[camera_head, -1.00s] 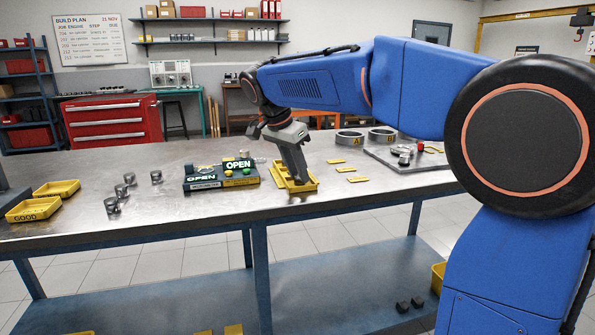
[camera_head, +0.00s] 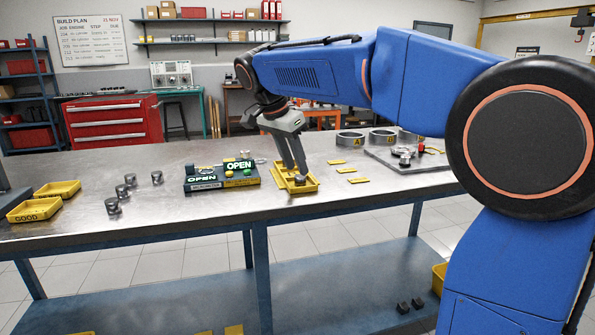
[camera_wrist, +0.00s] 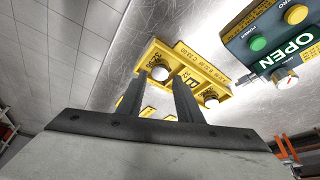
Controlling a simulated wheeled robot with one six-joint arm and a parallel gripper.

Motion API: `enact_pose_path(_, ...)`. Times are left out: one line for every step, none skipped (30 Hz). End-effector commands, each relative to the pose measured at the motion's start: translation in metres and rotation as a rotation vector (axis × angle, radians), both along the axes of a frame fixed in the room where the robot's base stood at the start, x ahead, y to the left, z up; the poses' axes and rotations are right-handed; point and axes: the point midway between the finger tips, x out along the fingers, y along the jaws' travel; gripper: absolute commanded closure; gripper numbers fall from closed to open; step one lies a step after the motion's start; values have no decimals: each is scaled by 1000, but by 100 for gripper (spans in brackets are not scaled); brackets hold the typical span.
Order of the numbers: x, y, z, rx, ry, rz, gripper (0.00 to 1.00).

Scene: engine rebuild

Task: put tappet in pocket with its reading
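My gripper (camera_head: 297,168) is just above the yellow pocket tray (camera_head: 313,188). In the wrist view its two fingers are apart with nothing clamped between them. A tappet (camera_head: 300,179) stands in the tray's near right pocket. In the wrist view this tappet (camera_wrist: 160,73) shows beyond the gap between the fingertips, in the pocket at the tray's end. A second tappet (camera_wrist: 210,101) sits at the other end of the tray, past a marking like "B". Several more tappets (camera_head: 157,177) stand on the bench at left.
The dark measuring unit (camera_head: 222,183) with OPEN signs stands left of the tray. Yellow bins (camera_head: 35,209), one marked GOOD, are at far left. Yellow tags (camera_head: 346,169), metal rings (camera_head: 381,137) and a grey plate (camera_head: 420,161) with parts lie to the right. Bare bench lies in front.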

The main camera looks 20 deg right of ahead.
Motion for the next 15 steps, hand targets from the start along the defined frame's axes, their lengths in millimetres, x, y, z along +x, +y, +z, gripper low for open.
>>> enact_pose_path(-1, 4, 10, 1, -2, 1, 68)
enact_pose_path(-2, 6, 16, 1, -2, 1, 68)
enact_pose_path(-4, 9, 23, 1, -2, 1, 68)
enact_pose_path(-5, 11, 29, 1, -2, 2, 68)
enact_pose_path(-6, 13, 34, 1, -2, 2, 68)
enact_pose_path(-7, 16, 41, 1, -2, 2, 68)
enact_pose_path(-8, 17, 46, 1, -2, 1, 68)
enact_pose_path(-9, 19, 51, 1, -2, 1, 68)
enact_pose_path(-10, 21, 56, 1, -2, 1, 68)
enact_pose_path(-11, 23, 60, 1, -2, 1, 68)
enact_pose_path(-12, 24, 64, 1, -2, 1, 68)
enact_pose_path(-12, 26, 68, 1, -1, 2, 68)
enact_pose_path(-13, 27, 71, 1, -1, 2, 68)
enact_pose_path(-13, 28, 74, 1, -2, 1, 68)
enact_pose_path(-14, 28, 77, 0, -1, 0, 68)
